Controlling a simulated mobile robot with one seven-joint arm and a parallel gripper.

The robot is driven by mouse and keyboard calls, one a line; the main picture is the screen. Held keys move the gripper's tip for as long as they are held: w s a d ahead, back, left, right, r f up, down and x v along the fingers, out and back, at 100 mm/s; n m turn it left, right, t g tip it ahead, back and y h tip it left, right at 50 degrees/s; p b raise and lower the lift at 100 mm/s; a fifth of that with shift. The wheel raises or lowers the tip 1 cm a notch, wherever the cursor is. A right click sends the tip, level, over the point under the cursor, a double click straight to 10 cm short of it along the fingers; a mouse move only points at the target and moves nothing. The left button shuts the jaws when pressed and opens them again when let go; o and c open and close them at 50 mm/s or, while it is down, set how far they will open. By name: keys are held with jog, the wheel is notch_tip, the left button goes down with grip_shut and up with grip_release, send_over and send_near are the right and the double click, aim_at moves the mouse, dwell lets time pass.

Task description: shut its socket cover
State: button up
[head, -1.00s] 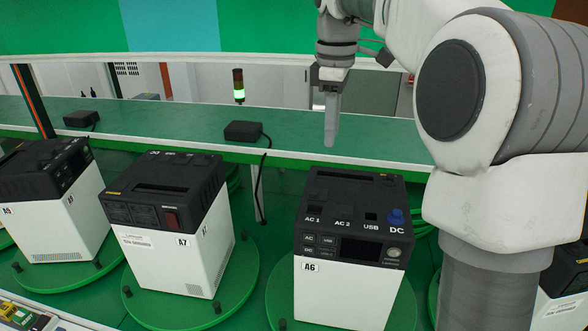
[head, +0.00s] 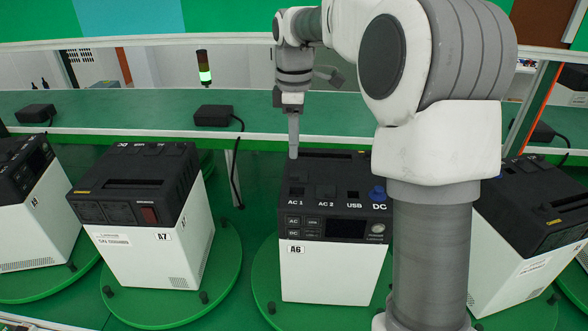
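The power unit A6 (head: 331,268) stands upright on a green turntable, with a white body and black top. Its top carries sockets marked AC 1 (head: 297,191), AC 2 (head: 325,191), USB (head: 353,195) and DC, where a blue plug or cap (head: 378,193) sits. Dark pieces show at AC 1 and AC 2; I cannot tell which cover stands open. My gripper (head: 293,152) points down at the back left edge of A6's top, behind AC 1. Its fingers show as one narrow grey column, so their gap is hidden. I see nothing held and cannot tell if it touches.
Unit A7 (head: 146,251) stands to the left on its own turntable (head: 222,275). Another unit (head: 524,251) stands to the right, partly behind my arm. A green shelf (head: 160,110) with black adapters (head: 213,115) and hanging cables runs behind the units.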

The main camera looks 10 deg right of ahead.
aim_at(294, 175)
notch_tip(294, 175, down, 7)
jog(key=shift+f, duration=0.2)
grip_shut()
dwell(1.5)
